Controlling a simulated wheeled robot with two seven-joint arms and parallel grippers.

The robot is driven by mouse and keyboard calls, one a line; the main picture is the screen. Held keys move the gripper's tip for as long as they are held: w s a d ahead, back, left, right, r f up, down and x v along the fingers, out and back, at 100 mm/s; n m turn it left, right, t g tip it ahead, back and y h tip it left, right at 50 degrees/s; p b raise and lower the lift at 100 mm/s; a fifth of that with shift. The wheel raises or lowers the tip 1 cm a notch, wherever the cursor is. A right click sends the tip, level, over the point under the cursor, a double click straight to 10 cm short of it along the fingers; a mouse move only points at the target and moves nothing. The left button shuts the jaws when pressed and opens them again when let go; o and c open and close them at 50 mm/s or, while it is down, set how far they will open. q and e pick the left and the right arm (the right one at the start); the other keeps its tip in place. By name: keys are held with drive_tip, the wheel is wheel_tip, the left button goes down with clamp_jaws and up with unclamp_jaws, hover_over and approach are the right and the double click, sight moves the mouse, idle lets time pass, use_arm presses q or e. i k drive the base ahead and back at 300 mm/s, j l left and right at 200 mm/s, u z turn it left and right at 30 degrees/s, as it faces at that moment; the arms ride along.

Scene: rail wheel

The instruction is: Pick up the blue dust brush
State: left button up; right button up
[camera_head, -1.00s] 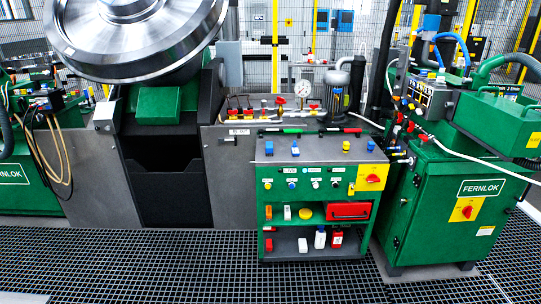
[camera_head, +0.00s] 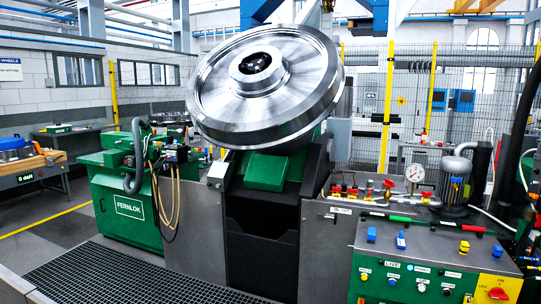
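No thing in view can be told for certain as the blue dust brush. Small blue items stand on the grey top of the green cart: one blue item (camera_head: 371,234) at the left, a blue and white item (camera_head: 401,240) beside it, and another blue item (camera_head: 497,251) at the right. They are too small to name. A larger blue item (camera_head: 12,143) lies on a workbench at the far left, also unclear. Neither of my grippers is in view.
A big steel rail wheel (camera_head: 265,85) sits tilted on the machine in the middle. The cart (camera_head: 440,262) stands front right, with a yellow item (camera_head: 464,247) on top. The workbench (camera_head: 30,172) is at the far left. Floor grating (camera_head: 120,275) lies in front.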

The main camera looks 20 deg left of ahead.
sight(371, 238)
drive_tip(key=i+j+z, duration=0.1)
drive_tip(key=i, duration=0.3)
drive_tip(key=i+j, duration=0.15)
drive_tip(key=i, duration=0.2)
drive_tip(key=i+j+z, duration=0.15)
drive_tip(key=i, duration=0.2)
